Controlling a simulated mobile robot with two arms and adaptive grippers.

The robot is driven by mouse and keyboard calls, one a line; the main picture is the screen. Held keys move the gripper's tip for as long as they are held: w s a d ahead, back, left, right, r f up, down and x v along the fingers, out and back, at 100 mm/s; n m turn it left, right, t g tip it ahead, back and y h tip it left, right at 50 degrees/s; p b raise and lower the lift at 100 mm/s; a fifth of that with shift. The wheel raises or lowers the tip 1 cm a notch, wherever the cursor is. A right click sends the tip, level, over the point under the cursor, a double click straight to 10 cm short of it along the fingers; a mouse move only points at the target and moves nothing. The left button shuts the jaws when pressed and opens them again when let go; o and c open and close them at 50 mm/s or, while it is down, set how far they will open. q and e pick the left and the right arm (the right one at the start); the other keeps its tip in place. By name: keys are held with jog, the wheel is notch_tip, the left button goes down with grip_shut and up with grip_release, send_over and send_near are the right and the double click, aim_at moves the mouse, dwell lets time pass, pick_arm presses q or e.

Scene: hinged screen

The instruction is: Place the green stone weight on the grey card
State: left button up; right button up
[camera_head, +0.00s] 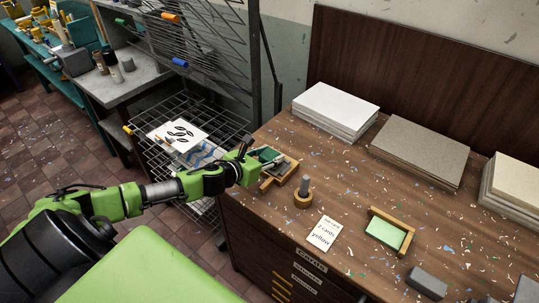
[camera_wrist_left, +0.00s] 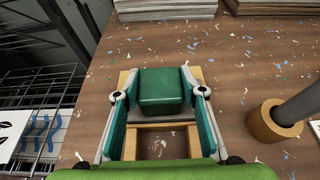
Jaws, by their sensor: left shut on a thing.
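The green stone weight (camera_wrist_left: 162,91) is a dark green block between the two fingers of my left gripper (camera_wrist_left: 161,100). In the head view the left gripper (camera_head: 262,158) is at the left edge of the wooden desk, shut on the weight (camera_head: 269,154). A light wooden frame (camera_head: 283,173) lies just under and around the weight; I cannot tell whether the weight touches it. The wrist view shows the frame (camera_wrist_left: 196,72) with bare desk through its opening. A stack of grey-brown card (camera_head: 420,150) lies at the back of the desk. My right gripper is out of view.
A white paper stack (camera_head: 335,110) stands at the back left. A wooden cup with a grey rod (camera_head: 304,195) stands right of the gripper. A note (camera_head: 322,233), a wooden holder with a green card (camera_head: 386,231) and a grey block (camera_head: 427,282) lie forward. A wire rack (camera_head: 190,125) stands left.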

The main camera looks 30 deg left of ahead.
pick_arm(q)
jog(key=o, duration=1.4)
jog(key=shift+f, duration=0.1)
jog(key=shift+c, duration=0.2)
jog(key=shift+s+a+r, duration=0.1)
jog(key=shift+s+r, duration=0.1)
jog(key=shift+s, duration=0.3)
jog(key=b+v, duration=0.1)
jog(key=v, duration=1)
jog(key=shift+r, duration=0.1)
